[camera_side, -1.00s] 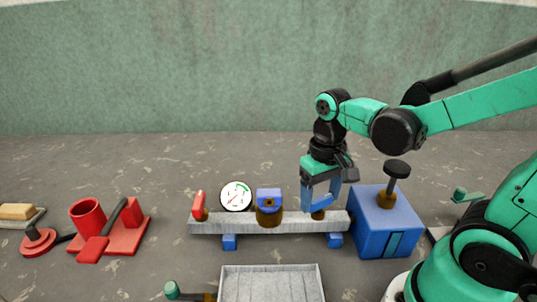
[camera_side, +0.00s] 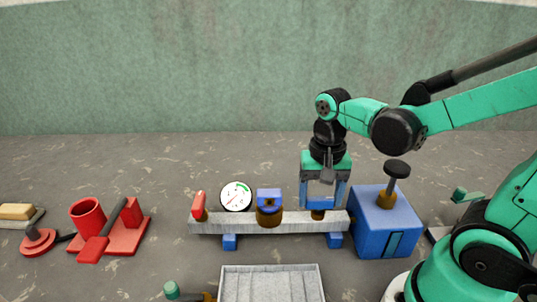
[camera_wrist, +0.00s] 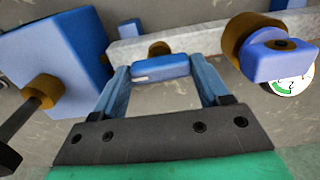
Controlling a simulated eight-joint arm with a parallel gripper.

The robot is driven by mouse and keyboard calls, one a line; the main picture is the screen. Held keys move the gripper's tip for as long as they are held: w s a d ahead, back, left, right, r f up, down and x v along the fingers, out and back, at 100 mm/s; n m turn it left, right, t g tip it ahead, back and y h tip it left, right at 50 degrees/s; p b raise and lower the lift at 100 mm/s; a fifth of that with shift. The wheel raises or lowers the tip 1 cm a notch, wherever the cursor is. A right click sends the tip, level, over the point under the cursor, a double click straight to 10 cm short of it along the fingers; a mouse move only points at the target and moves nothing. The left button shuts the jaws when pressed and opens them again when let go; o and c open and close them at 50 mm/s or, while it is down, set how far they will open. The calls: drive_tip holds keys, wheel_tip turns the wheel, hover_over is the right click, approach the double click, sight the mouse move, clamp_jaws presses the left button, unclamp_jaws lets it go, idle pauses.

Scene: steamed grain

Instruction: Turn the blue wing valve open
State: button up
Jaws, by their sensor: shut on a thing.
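The blue wing valve (camera_side: 320,203) sits on a brass stem (camera_side: 318,215) near the right end of the grey pipe bar (camera_side: 235,224). In the wrist view the blue wing (camera_wrist: 160,67) spans the space between my two blue fingers. My gripper (camera_side: 324,200) points down over it and is shut on the wing's two ends; it also shows in the wrist view (camera_wrist: 160,75). In the side view the wing lies roughly along the bar.
A blue box (camera_side: 378,235) with a black-knobbed brass stem stands close right of my gripper. A blue-capped brass fitting (camera_side: 268,210), a white gauge (camera_side: 236,197) and a red handle (camera_side: 198,206) are left. A grey tray (camera_side: 270,270) lies in front.

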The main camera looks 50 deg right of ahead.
sight(320, 198)
drive_tip(key=o, duration=1.3)
drive_tip(key=shift+r, duration=2.8)
